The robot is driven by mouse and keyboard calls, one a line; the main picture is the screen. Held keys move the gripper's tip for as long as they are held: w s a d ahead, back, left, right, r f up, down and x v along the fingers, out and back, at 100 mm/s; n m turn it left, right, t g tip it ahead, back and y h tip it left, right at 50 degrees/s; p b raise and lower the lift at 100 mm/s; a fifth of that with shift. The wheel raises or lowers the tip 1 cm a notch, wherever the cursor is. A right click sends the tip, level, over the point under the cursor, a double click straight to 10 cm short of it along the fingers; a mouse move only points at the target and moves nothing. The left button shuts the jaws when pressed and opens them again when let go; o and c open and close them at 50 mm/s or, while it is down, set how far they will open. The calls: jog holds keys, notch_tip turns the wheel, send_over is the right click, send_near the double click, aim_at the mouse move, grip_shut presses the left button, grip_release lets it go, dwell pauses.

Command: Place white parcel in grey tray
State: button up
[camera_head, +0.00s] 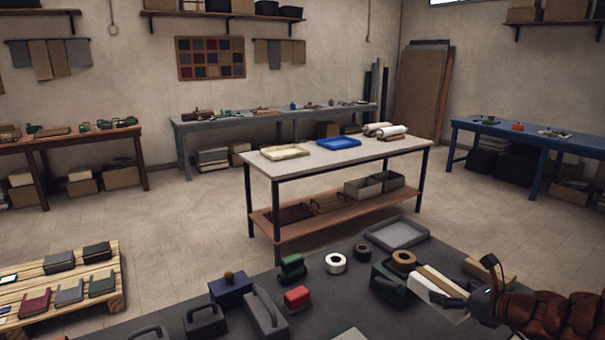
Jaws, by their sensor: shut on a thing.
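The white parcel (432,283) is a long pale box at the lower right of the head view. My gripper (469,284) comes in from the right edge, with its dark fingers at the parcel's right part, and is shut on it. The parcel's far right end is partly hidden by the fingers. The grey tray (424,239) is shallow, looks empty and lies at the back right edge of the dark table, beyond the parcel and to its left. I cannot tell how high the parcel is above the table.
A brown tape roll (403,259) and a dark green box (387,284) are just left of the parcel. A white tape roll (335,263) lies farther left. A tan box (478,270) is behind my gripper. Blue (229,292) and red (297,297) items stand left.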

jog(key=w+a+r+p, duration=0.1)
jog(key=w+a+r, duration=0.2)
jog(key=a, duration=0.2)
jog(key=w+a+r+m+h+p, duration=0.1)
jog(key=w+a+r, duration=0.2)
jog(key=a, duration=0.3)
jog(key=w+a+r+m+t+h+p, duration=0.1)
jog(key=w+a+r, duration=0.2)
jog(key=a, duration=0.2)
jog(key=shift+a+r+p, duration=0.3)
jog(key=shift+a+r, duration=0.05)
jog(key=shift+a, duration=0.05)
